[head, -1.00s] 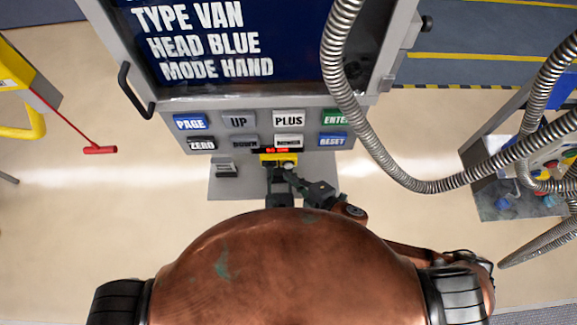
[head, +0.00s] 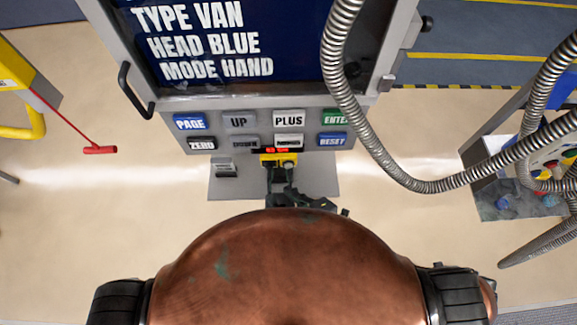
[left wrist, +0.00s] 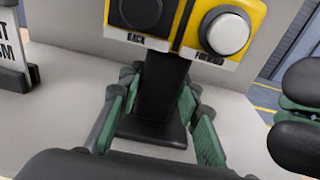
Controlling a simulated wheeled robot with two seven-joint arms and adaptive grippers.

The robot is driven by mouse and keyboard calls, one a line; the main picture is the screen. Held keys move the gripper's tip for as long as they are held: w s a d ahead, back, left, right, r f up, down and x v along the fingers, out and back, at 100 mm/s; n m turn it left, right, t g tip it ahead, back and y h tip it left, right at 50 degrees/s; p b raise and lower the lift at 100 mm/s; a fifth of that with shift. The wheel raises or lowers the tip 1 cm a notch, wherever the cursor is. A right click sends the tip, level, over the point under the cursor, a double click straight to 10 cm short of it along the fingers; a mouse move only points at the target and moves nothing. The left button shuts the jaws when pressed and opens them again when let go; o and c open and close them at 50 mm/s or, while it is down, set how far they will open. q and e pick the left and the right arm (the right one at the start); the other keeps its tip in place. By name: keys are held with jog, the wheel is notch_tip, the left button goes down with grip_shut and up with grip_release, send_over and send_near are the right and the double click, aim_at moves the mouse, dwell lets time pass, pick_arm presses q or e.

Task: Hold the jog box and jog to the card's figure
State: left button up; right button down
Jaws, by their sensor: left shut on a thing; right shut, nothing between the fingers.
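The jog box (head: 278,159) is yellow, with a small red display whose figures I cannot read. The left wrist view shows its dark button (left wrist: 141,12) over a label reading BACK and its pale round button (left wrist: 226,31) to the right. My left gripper (left wrist: 165,105) is shut on the box's black handle, one green finger on each side. My right gripper (head: 300,198) is shut and empty just below the box in the head view.
A metal hose (head: 375,150) hangs at the right of the panel. A grey shelf (head: 318,180) lies beneath the box. My body hides the area below.

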pick_arm(q)
jog(key=o, duration=1.1)
jog(key=s+r, duration=0.1)
jog(key=s, duration=1.1)
jog(key=shift+r, duration=0.1)
